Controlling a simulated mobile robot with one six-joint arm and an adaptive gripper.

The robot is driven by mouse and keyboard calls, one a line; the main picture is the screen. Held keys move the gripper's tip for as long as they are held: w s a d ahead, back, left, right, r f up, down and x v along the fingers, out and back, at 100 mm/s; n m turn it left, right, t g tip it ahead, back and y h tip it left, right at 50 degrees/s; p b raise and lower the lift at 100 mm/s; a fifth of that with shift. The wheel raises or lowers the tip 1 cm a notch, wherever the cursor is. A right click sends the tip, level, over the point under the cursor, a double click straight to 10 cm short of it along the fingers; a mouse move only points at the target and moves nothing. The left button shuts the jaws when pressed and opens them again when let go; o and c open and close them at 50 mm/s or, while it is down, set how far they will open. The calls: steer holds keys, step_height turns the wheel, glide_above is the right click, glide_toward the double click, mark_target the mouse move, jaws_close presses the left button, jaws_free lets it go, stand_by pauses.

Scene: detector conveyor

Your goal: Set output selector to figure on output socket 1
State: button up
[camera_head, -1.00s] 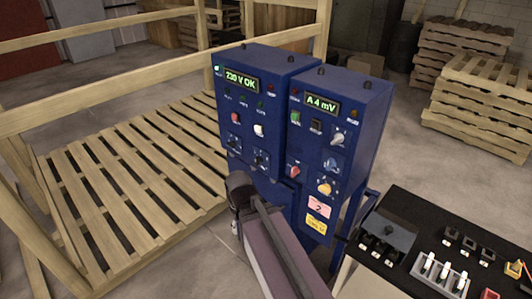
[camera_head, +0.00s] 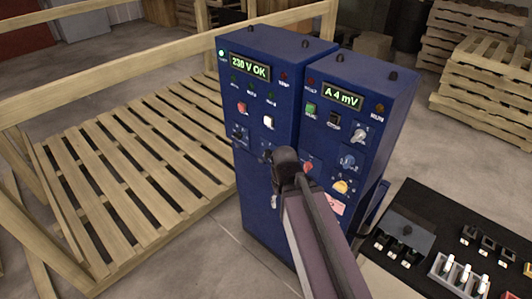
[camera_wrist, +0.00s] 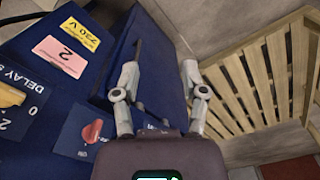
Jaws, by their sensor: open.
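Two blue cabinets stand side by side. The right cabinet (camera_head: 393,105) reads "A 4 mV" and carries grey (camera_head: 360,132), blue (camera_head: 347,161), red (camera_head: 308,167) and yellow (camera_head: 341,186) knobs. I cannot read which is the output selector. The red knob also shows in the wrist view (camera_wrist: 93,131), left of my gripper. A pink label (camera_wrist: 60,56) with the figure 2 is near a yellow "230 V" label (camera_wrist: 80,33); whether it marks socket 1 is unclear. My gripper (camera_wrist: 160,75) is open, with nothing between its fingers; my arm hides it in the head view.
The left cabinet (camera_head: 258,120) reads "230 V OK". A wooden slatted platform with rails (camera_head: 110,165) is on the left. A black-topped bench (camera_head: 425,215) with switches is at lower right. Stacked pallets (camera_head: 485,95) stand at the back right.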

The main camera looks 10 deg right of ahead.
steer(key=m+t+h+b, duration=1.1)
steer(key=h+b, duration=0.4)
steer(key=b, duration=0.8)
glide_toward(264, 154)
steer(key=v, duration=0.3)
steer(key=shift+r, duration=0.35)
steer(key=shift+w+d+g, duration=0.1)
steer(key=shift+d+g, duration=0.05)
steer(key=shift+g, duration=0.15)
steer(key=x, duration=1.3)
steer(key=shift+w+d+f, duration=0.15)
steer(key=shift+w+d, duration=0.05)
steer(key=shift+w, duration=0.05)
